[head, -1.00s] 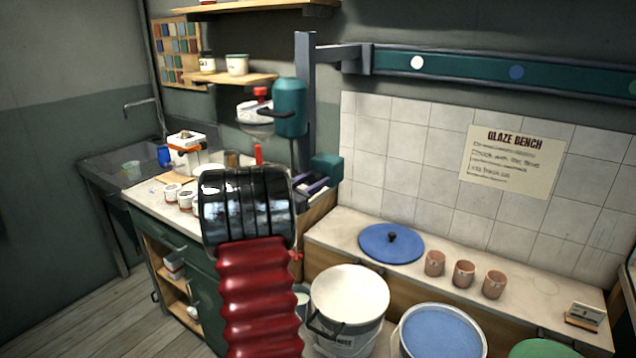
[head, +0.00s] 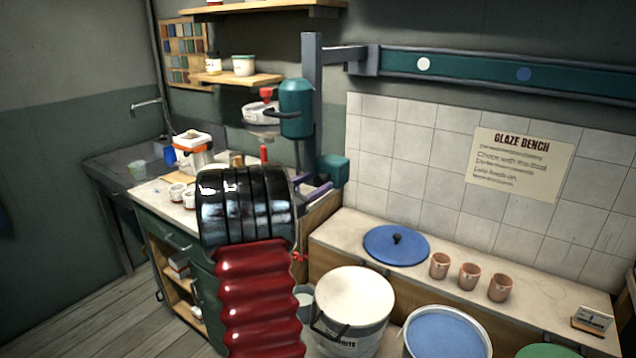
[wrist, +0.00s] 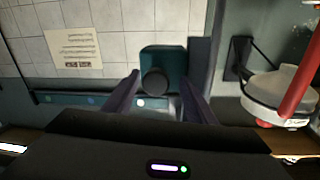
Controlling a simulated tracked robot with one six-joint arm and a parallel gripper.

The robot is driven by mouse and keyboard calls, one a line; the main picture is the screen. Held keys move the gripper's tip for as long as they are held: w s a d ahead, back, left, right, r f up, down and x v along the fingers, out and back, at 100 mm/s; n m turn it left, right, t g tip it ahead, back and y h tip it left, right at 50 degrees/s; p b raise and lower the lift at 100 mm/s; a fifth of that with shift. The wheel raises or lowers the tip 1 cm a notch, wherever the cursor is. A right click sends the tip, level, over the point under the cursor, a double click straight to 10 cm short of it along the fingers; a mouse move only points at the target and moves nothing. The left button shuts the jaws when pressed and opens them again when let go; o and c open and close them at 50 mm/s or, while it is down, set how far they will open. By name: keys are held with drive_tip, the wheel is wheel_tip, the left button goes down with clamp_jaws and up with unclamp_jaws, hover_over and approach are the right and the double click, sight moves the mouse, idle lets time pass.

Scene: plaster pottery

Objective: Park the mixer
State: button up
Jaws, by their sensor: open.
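What looks like the mixer is a teal cylinder (head: 296,108) with a dark handle, on a blue-grey post (head: 312,75) joined by an arm to the teal wall rail (head: 480,67). A teal box (head: 332,170) sits low beside the post. In the wrist view the box (wrist: 163,58) shows a round black knob (wrist: 155,81) facing me. My gripper (wrist: 161,82) is open, its purple fingers either side of the knob in the picture. Contact cannot be told. In the head view my gripper (head: 318,190) is partly hidden behind my arm.
A white dot (head: 424,65) and a blue dot (head: 523,74) mark the rail. A bench holds a blue lid (head: 396,245) and clay cups (head: 469,276). Buckets (head: 354,300) stand in front. A white vessel (wrist: 283,92) and red rod are at right in the wrist view.

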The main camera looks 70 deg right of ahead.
drive_tip(key=v, duration=1.1)
drive_tip(key=shift+w+a, duration=0.2)
drive_tip(key=shift+a, duration=0.1)
